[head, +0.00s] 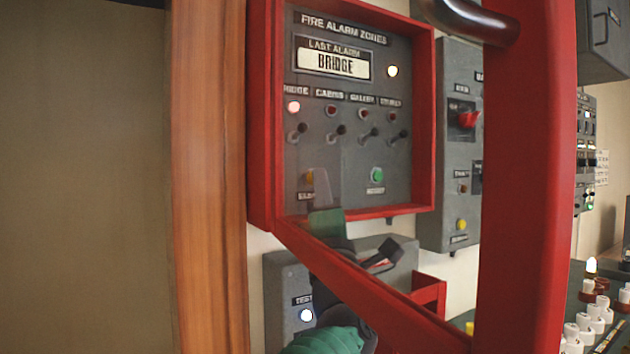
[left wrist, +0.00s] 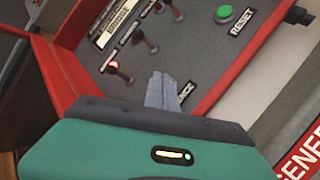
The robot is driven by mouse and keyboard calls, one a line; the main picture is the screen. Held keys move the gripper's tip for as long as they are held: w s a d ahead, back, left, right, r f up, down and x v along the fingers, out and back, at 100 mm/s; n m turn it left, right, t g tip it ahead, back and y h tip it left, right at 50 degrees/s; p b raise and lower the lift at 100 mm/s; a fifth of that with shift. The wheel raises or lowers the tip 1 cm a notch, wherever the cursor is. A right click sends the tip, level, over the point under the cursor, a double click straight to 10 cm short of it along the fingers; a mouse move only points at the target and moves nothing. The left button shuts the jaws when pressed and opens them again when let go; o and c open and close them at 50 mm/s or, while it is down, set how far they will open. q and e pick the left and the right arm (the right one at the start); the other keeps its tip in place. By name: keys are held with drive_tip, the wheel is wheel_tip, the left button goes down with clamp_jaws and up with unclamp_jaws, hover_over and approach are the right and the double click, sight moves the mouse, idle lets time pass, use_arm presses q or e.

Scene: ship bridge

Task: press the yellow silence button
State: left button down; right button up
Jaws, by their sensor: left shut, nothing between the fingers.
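The grey fire alarm panel (head: 350,150) sits in a red cabinet on the wall. The yellow button (head: 309,176) is low on its left side, above a partly covered label. My left gripper (head: 321,180) is shut and empty, its grey fingertips pointing up just right of the button and partly in front of it. I cannot tell whether they touch it. In the left wrist view the shut fingers (left wrist: 160,80) reach to the panel face and hide the button; only the label's end, "NCE", shows. My right gripper is out of view.
A green reset button (head: 376,174) is to the right, with several toggle switches (head: 335,132) above. The red cabinet door (head: 525,170) stands open, its lower rail crossing near my arm. Another box with its own yellow button (head: 461,225) hangs further right.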

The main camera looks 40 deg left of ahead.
use_arm(q)
drive_tip(key=shift+a, duration=0.1)
idle(0.5)
drive_tip(key=shift+s+d+f+b, duration=0.1)
drive_tip(key=shift+s+d+b, duration=0.1)
drive_tip(key=shift+d+b, duration=0.25)
drive_tip(key=shift+s+d, duration=0.1)
drive_tip(key=shift+d, duration=0.15)
drive_tip(key=shift+d, duration=0.1)
drive_tip(key=d, duration=0.1)
drive_tip(key=s+d, duration=0.1)
drive_tip(key=d, duration=0.1)
drive_tip(key=s+d+b, duration=0.1)
drive_tip(key=shift+d, duration=0.25)
idle(0.4)
